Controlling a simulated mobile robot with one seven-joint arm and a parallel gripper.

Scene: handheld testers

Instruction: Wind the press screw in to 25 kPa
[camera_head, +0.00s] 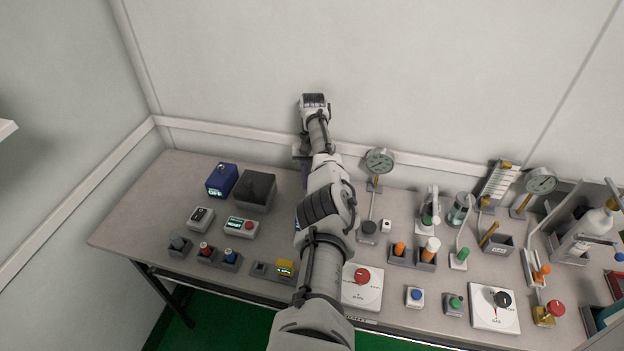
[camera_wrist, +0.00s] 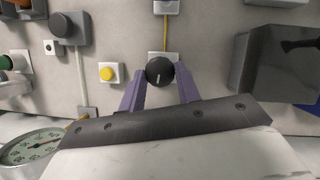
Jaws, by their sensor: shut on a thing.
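My gripper (camera_wrist: 160,88) has its two purple fingers on either side of a round black knob (camera_wrist: 160,70) with a pale line, and is shut on it. The knob sits on a small white plate with a yellow strip running up from it. I cannot tell whether this knob is the press screw. A round dial gauge (camera_wrist: 30,147) is partly in the lower left of the wrist view; its reading is not legible. In the head view, a gauge (camera_head: 379,161) stands at the back of the bench and another gauge (camera_head: 541,180) farther right.
A dark box (camera_wrist: 280,60) stands right of the fingers in the wrist view. A yellow button (camera_wrist: 109,73) and a dark knob (camera_wrist: 66,27) are to the left. A brass block (camera_head: 544,316) with a red knob is at the bench's right. The bench's (camera_head: 150,215) left end is bare.

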